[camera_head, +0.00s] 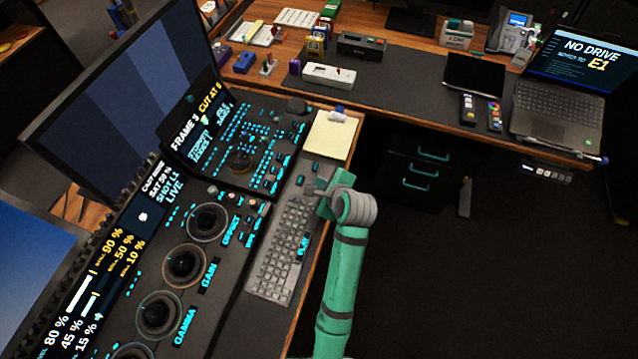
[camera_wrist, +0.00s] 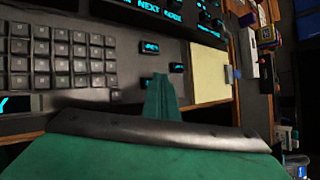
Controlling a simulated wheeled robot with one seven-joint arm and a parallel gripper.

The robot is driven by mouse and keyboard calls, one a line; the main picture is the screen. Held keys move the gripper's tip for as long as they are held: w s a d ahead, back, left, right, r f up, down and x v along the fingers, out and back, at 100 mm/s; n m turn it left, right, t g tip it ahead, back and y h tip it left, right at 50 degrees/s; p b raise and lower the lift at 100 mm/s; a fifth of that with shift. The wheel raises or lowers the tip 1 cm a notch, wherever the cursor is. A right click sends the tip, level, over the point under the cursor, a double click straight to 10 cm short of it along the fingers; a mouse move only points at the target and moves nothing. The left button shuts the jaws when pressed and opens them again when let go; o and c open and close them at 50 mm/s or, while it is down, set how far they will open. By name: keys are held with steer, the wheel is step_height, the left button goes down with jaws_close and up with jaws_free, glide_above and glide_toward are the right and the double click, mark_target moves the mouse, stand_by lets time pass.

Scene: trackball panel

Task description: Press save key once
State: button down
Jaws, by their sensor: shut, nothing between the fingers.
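My gripper (camera_head: 316,190) is shut and empty, low over the far end of the grey keyboard (camera_head: 283,245). In the wrist view my green fingertips (camera_wrist: 162,82) are together beside a small dark key with a cyan mark (camera_wrist: 145,83), which they partly cover. Two more dark keys with cyan labels lie beyond the fingertips, one ahead to the left (camera_wrist: 150,47) and one to the right (camera_wrist: 177,67). The labels are too small to read, so I cannot tell which is the save key. Whether the fingertips touch a key is unclear.
A yellow notepad (camera_head: 328,138) lies just beyond the keyboard. The control panel with trackballs (camera_head: 184,265) and a second panel (camera_head: 240,150) stand to the left. The desk's edge runs along the right of the keyboard. A laptop (camera_head: 557,105) sits on the far desk.

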stand_by(0.4)
steer(key=shift+r, duration=0.9)
steer(key=shift+r, duration=2.5)
